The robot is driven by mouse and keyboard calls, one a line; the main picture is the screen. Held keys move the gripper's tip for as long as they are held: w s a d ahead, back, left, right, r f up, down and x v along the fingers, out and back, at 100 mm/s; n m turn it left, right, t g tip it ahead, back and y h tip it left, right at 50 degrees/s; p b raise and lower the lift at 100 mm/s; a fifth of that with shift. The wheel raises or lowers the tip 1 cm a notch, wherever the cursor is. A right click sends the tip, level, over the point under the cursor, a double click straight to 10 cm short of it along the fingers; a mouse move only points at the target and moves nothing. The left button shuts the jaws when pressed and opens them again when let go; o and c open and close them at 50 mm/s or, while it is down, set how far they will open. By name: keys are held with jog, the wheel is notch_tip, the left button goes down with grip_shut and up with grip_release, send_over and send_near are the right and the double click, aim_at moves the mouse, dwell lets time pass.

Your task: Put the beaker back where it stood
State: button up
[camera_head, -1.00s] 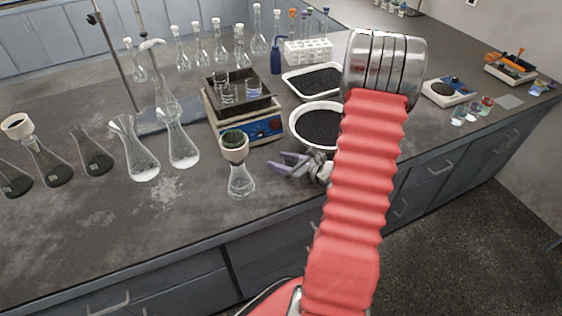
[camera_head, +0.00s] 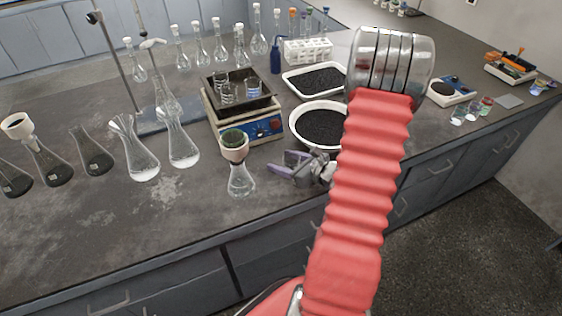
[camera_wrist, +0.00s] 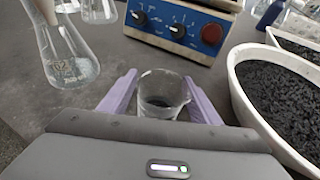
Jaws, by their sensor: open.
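A small clear glass beaker (camera_wrist: 162,93) stands between the two lilac fingers of my gripper (camera_wrist: 160,98) in the wrist view. The fingers are open, one on each side of the beaker; small gaps or light contact cannot be told apart. In the head view my gripper (camera_head: 279,164) is low over the bench, in front of the shaker (camera_head: 262,130) and left of the round white bowl (camera_head: 294,122). The beaker cannot be made out there. Other beakers (camera_head: 228,93) stand in the dark tray (camera_head: 262,107) on the shaker.
A flask with a funnel (camera_head: 241,180) stands just left of my gripper, also in the wrist view (camera_wrist: 68,62). The bowl of black grains (camera_wrist: 236,75) is close on the right. Several flasks (camera_head: 136,155) stand further left. The bench front left is clear.

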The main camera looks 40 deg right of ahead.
aim_at(296, 165)
jog(key=v, duration=1.1)
jog(key=shift+w, duration=0.1)
dwell(0.5)
jog(key=shift+w+a+r, duration=0.15)
jog(key=shift+a, duration=0.15)
jog(key=w+a+r+n+g+y, duration=0.1)
jog(key=a+r+n+g+y, duration=0.25)
jog(key=a+n, duration=0.6)
jog(key=w+a+r+n+g+y, duration=0.15)
jog(key=a+r+n+g, duration=0.45)
jog(key=a, duration=0.7)
jog(key=s+a+r+n+t+h, duration=0.1)
jog(key=s+a+r+n+h, duration=0.5)
jog(key=n, duration=1.3)
jog(key=shift+s+a+r+t, duration=0.35)
jog(key=shift+s+a+r, duration=0.95)
jog(key=shift+r, duration=1.1)
jog(key=shift+s+d, duration=0.1)
jog(key=shift+s, duration=0.1)
